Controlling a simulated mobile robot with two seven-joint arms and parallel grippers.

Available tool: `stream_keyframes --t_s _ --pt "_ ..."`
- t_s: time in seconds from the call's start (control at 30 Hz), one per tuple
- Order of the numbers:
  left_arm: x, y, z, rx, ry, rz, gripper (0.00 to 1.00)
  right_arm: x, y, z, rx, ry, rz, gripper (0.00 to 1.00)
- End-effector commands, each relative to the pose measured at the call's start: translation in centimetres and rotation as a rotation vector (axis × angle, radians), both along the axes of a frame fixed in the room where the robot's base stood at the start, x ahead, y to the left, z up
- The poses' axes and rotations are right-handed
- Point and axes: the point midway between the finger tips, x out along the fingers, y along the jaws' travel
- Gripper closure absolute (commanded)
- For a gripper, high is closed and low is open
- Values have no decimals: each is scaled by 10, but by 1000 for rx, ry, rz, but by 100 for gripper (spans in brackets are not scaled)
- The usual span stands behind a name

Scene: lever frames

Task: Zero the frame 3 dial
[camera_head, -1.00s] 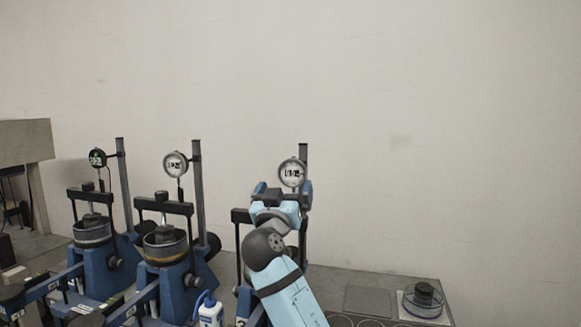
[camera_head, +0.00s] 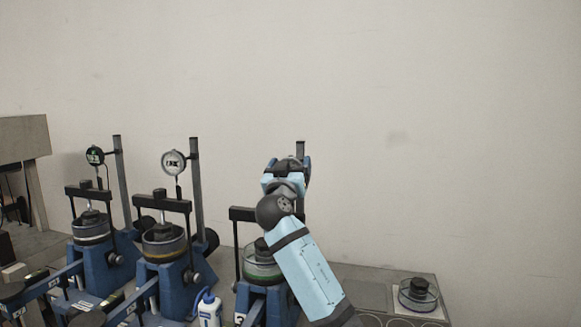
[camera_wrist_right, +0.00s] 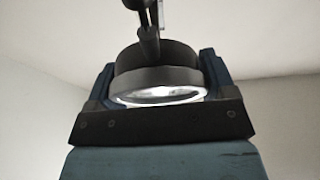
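Frame 3 (camera_head: 262,296) is the rightmost blue lever frame, with its number low on the front and a round cell in it. Its dial is almost wholly hidden behind my right gripper (camera_head: 288,165) in the head view. In the right wrist view the dial (camera_wrist_right: 156,80) sits between the two blue fingers, its bright face seen edge-on and its reading not legible. The fingers stand one on each side of the dial's rim, apart; I cannot tell whether they touch it. My left gripper is not in view.
Two more lever frames stand to the left, with a middle dial (camera_head: 173,162) and a left dial (camera_head: 95,155) on posts. A white bottle (camera_head: 209,312) stands between frames. A clear dish (camera_head: 418,295) lies on the bench at right. The wall behind is bare.

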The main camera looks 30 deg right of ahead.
Motion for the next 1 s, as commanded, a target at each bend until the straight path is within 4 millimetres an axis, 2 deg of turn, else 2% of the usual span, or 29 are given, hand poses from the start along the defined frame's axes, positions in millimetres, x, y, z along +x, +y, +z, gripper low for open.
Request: stream_keyframes --t_s 0.03,0.1,0.27,0.53,0.87,0.9,1.0 --pt "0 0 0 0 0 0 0 0 0 0 0 0 0 35" --pt "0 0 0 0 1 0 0 0 0 0 0 0 0 50" --pt "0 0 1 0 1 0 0 0 0 0 -11 15 1 50" --pt "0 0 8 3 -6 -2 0 2 1 0 -121 144 0 50" --pt "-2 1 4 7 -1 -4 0 2 1 -1 -136 161 -1 50" --pt "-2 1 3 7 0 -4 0 2 2 -1 -136 161 -1 19" --pt "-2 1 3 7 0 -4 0 2 2 -1 -136 161 -1 0"
